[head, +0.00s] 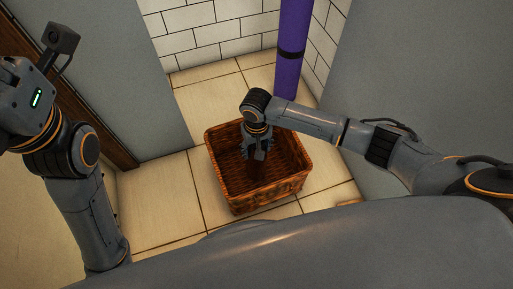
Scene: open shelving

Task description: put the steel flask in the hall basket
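The basket (290,188) is a brown woven rectangular one, standing upright on the tiled floor in the middle of the head view. My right gripper (257,155) points down inside the basket's opening, near its back left part. It is small and dark, and I cannot tell whether its fingers are open or shut. I cannot make out the steel flask in this view. The basket floor under the gripper is in dark shadow and partly hidden. My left arm is raised at the left edge, and its fingers are outside the picture.
A purple rolled mat or tube (291,50) with a dark band stands upright behind the basket, by the white tiled wall (205,35). A grey panel (120,70) is at left and a grey wall (430,70) at right. Bare floor (205,100) lies behind the basket.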

